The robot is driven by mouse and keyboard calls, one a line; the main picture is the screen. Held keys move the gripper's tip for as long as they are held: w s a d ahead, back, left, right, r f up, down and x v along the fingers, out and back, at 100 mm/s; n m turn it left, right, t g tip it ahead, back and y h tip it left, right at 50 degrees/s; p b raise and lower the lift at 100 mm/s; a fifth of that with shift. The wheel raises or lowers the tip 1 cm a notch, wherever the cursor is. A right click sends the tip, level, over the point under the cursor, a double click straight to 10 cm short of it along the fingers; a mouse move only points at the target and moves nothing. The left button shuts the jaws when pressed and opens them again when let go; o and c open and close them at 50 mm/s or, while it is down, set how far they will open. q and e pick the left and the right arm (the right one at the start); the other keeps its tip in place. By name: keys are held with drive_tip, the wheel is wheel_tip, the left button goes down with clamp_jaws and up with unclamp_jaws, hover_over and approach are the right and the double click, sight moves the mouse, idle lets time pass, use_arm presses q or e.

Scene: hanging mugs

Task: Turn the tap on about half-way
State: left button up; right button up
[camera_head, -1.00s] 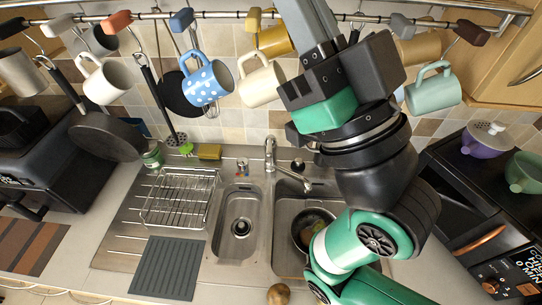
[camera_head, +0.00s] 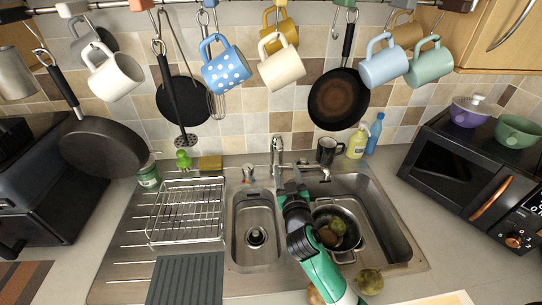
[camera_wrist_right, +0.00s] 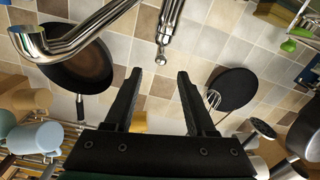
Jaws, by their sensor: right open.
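The chrome tap (camera_head: 277,151) stands behind the double sink, with its spout reaching right over the right basin. In the right wrist view, which is upside down, the tap's spout (camera_wrist_right: 62,38) fills the upper left. A slim chrome lever (camera_wrist_right: 163,55) with a rounded end hangs near the middle. My right gripper (camera_head: 291,184) is just in front of the tap and below it in the head view. In the wrist view its two fingers (camera_wrist_right: 159,80) are spread and empty, with the lever's end just beyond the gap between their tips. My left gripper is not in view.
A pot (camera_head: 343,248) with food sits in the right basin. A dark mug (camera_head: 326,150) stands right of the tap; a yellow soap bottle (camera_head: 357,141) stands further right. A dish rack (camera_head: 187,210) is left of the sink. Several mugs and pans hang above.

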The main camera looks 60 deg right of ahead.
sight(278, 142)
drive_tip(key=b+x, duration=0.3)
drive_tip(key=x, duration=0.8)
drive_tip(key=shift+w+d+r, duration=0.1)
drive_tip(key=shift+w, duration=0.25)
clamp_jaws()
idle(0.8)
